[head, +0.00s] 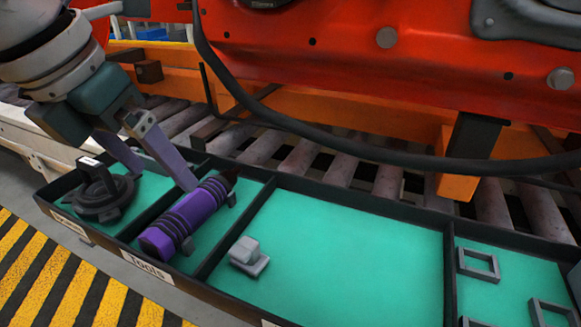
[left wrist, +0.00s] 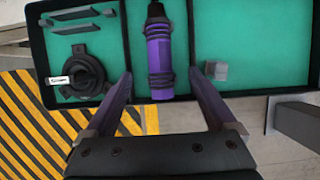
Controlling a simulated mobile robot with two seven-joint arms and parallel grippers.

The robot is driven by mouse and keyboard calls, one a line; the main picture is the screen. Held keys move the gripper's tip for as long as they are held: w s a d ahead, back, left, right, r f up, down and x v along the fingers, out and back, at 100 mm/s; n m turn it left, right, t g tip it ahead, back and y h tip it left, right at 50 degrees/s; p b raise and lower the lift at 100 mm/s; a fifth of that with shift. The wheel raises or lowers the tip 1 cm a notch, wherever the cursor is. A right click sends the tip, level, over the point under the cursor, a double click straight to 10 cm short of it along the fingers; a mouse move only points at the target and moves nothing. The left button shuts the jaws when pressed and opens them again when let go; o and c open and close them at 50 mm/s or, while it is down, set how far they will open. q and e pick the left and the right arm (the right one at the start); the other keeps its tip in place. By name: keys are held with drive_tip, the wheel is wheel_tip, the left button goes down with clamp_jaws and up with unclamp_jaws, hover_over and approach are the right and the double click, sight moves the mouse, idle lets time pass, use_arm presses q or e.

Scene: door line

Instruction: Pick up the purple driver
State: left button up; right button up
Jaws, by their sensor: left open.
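The purple driver (head: 187,215) has dark bands and a black tip. It lies in the tray compartment labelled Tools, on grey holders. My left gripper (head: 165,178) is above the tray, its purple-grey fingers apart and empty. In the left wrist view the driver (left wrist: 159,62) shows ahead, between the lines of the two fingers (left wrist: 162,85). The gripper does not visibly touch the driver. My right gripper is in neither view.
The black-walled tray (head: 225,262) has green floors. A round black part (head: 103,197) sits left of the driver, a small grey block (head: 249,254) right of it. Grey brackets (head: 478,265) lie further right. An orange-red body (head: 330,70) and a black cable (head: 300,128) are behind, over rollers.

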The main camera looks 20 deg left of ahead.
sight(186, 202)
use_arm(q)
drive_tip(key=x, duration=0.1)
drive_tip(key=b+x, duration=0.1)
drive_tip(key=x, duration=0.2)
drive_tip(key=shift+s+a+f+b, duration=0.1)
drive_tip(key=shift+s+f+b, duration=0.1)
drive_tip(key=shift+f+b, duration=0.15)
drive_tip(key=b+x, duration=0.2)
drive_tip(key=x, duration=0.2)
drive_tip(key=shift+w+f+b, duration=0.2)
drive_tip(key=shift+f+b, duration=0.05)
drive_tip(key=shift+b, duration=0.15)
drive_tip(key=shift+w+f, duration=0.15)
drive_tip(key=shift+f, duration=0.1)
drive_tip(key=shift+c, duration=0.2)
clamp_jaws()
drive_tip(key=shift+r, duration=0.1)
